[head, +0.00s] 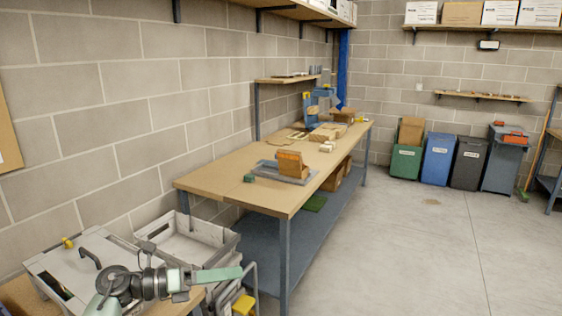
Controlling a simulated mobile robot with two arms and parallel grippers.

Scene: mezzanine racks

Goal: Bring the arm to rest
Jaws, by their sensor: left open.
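My left arm comes in at the bottom left, with dark joints and pale green parts. My left gripper (214,275) is at the arm's right end, low in the picture, and is open. I see nothing held in it. It is in front of a grey crate (229,243) and just right of a light grey box with a black handle (88,262). Its fingertips are small and hard to make out. My right gripper is not in view.
A long wooden workbench (225,180) runs along the block wall, with a cardboard box (291,164) on a grey tray. A yellow-topped step (244,304) stands at the bottom. Bins, including a blue one (437,160), line the far wall. The concrete floor (430,240) at right is clear.

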